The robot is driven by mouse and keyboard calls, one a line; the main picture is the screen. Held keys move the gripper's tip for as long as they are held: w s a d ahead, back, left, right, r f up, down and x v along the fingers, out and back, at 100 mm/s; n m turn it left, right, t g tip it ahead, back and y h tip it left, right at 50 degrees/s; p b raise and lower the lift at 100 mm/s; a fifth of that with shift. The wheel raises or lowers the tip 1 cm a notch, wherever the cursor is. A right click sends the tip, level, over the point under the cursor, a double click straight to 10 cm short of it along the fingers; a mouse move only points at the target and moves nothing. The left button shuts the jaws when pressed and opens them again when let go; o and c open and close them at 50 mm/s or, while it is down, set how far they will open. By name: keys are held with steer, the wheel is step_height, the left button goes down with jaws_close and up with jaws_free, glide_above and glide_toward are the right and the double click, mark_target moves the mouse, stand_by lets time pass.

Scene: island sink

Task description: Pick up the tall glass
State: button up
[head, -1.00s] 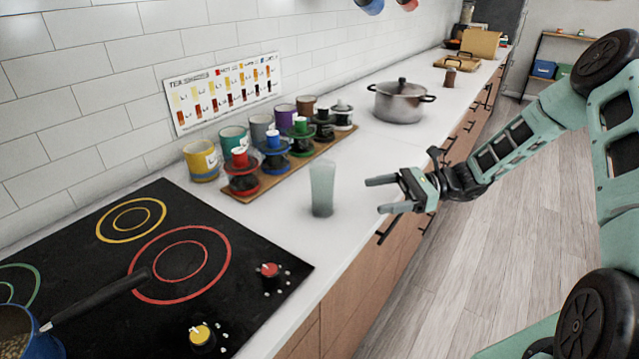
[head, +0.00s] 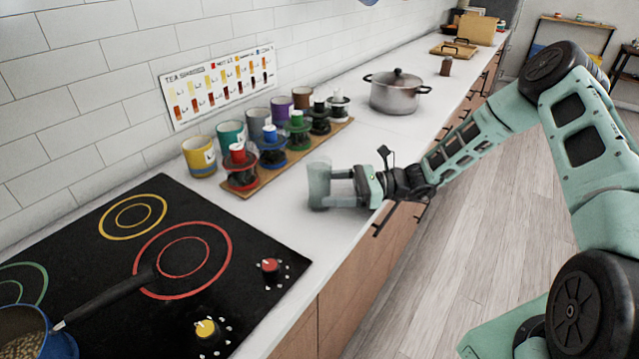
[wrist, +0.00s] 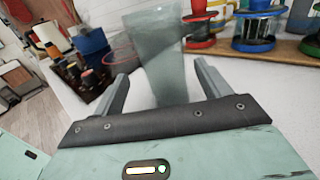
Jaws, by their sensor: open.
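The tall glass (head: 319,182) is a greyish, see-through tumbler standing upright on the white counter, to the right of the stove. It also shows in the wrist view (wrist: 154,55), between and just beyond the fingers. My gripper (head: 335,188) reaches in from the right, low over the counter, with its fingers open at the glass. In the wrist view, one finger of my gripper (wrist: 160,88) is on each side of the glass's lower part, with visible gaps. In the head view the fingers overlap the glass's right side.
The black stove (head: 80,260) with a blue pan (head: 40,340) is at left. A steel pot (head: 397,92) stands further along the counter. The counter's front edge is close to my gripper.

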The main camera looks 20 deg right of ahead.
mark_target(311, 186)
steer(key=p+x, duration=0.1)
steer(key=x, duration=0.2)
steer(key=shift+w+a+p, duration=0.3)
steer(key=shift+w+p, duration=0.05)
steer(key=shift+w, duration=0.05)
steer(key=shift+w+a, duration=0.15)
steer(key=shift+a, duration=0.4)
steer(key=c, duration=1.2)
steer(key=shift+r, duration=0.15)
steer(key=shift+r+b, duration=0.85)
steer(key=shift+r, duration=3.9)
